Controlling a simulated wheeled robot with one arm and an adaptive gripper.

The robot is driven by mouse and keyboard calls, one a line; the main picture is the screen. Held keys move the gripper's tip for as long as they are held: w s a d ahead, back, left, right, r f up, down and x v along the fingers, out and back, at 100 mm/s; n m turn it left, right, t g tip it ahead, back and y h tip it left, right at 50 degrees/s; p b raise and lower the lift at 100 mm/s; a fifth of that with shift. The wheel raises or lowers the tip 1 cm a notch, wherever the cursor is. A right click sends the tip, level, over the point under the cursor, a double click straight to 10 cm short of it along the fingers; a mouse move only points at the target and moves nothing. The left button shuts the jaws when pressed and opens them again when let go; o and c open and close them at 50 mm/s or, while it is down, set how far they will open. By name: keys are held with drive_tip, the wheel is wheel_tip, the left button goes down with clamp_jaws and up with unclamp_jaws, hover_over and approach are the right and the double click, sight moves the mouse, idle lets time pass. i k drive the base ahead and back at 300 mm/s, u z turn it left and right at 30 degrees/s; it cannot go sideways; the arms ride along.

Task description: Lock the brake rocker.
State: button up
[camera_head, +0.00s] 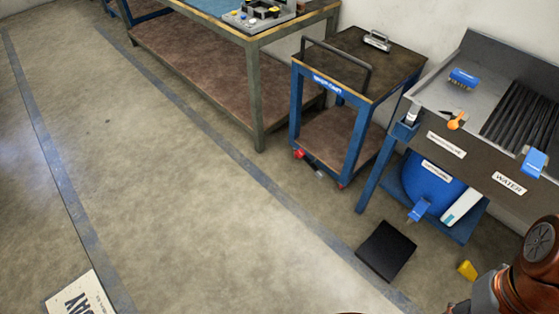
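A blue-framed cart (358,120) with brown shelves stands at the upper right, between a workbench and a sink unit. A small red part (299,154) shows low at its front left leg, near the floor; it may be the brake rocker. A smaller red bit (342,185) shows at the foot of its front right leg. Both are too small to tell whether they are pressed down or up. An orange-brown part of my arm shows at the lower right corner, well apart from the cart. My gripper's fingers are not in view.
A workbench (258,100) stands left of the cart and a sink unit (470,150) right of it. A black mat (386,251) and a yellow object (467,270) lie on the floor. The floor left of the cart is clear.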

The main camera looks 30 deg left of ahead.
sight(299, 153)
drive_tip(key=u, duration=1.7)
drive_tip(key=i, duration=1.7)
drive_tip(key=u, duration=0.2)
